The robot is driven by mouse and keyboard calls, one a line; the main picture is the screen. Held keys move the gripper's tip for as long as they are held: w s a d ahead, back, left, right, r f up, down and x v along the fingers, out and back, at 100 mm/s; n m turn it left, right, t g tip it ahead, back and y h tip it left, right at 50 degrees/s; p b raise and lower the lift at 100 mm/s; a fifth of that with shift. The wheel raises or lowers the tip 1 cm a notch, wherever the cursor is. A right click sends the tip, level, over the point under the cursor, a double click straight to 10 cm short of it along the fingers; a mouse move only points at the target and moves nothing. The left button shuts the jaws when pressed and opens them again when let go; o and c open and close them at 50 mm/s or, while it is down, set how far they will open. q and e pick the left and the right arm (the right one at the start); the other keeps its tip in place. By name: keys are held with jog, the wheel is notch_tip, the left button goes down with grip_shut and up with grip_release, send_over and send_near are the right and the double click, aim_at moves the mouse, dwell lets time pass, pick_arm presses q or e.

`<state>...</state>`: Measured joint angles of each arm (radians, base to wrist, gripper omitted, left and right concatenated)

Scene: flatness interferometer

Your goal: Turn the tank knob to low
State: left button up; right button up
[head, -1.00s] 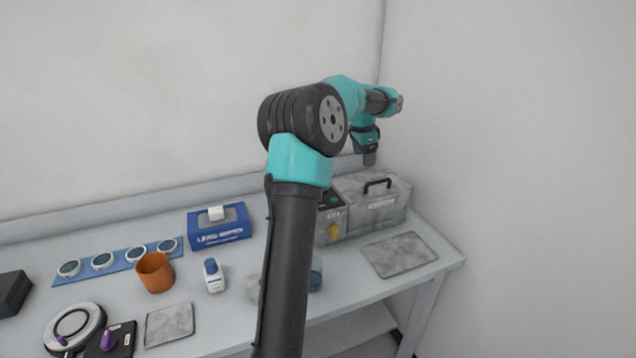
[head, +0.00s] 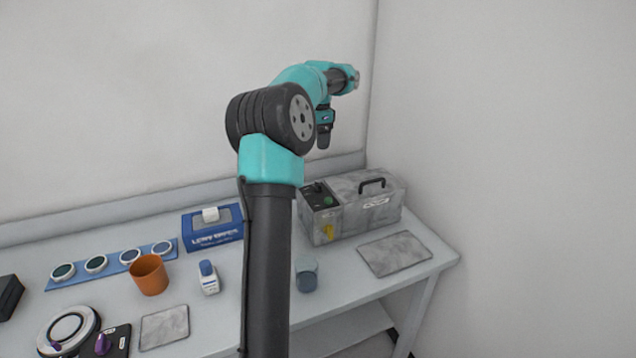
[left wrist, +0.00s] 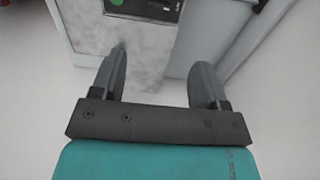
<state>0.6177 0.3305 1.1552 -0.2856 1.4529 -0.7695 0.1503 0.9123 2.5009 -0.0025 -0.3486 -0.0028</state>
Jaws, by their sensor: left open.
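The tank (head: 366,212) is a grey metal box with a black handle on its lid, at the back right of the bench in the head view. Its black control panel (head: 322,197) at the left end carries a green round part and a small dark knob-like part (head: 318,187); any setting marks are too small to read. My left gripper (head: 324,138) hangs above the tank, clear of it. In the left wrist view its two fingers (left wrist: 159,80) are apart and empty, with the panel's edge and a green part (left wrist: 117,2) at the top. My right gripper is not in view.
A yellow part (head: 327,231) sits on the tank's front. A grey flat plate (head: 395,253) lies to its right and a small jar (head: 307,274) in front. A blue box (head: 212,229), a white bottle (head: 208,278) and an orange cup (head: 149,275) stand to the left.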

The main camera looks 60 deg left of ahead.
aim_at(318, 183)
pick_arm(q)
notch_tip(318, 183, down, 16)
jog(key=shift+r, duration=0.2)
dwell(0.4)
jog(key=c, duration=0.9)
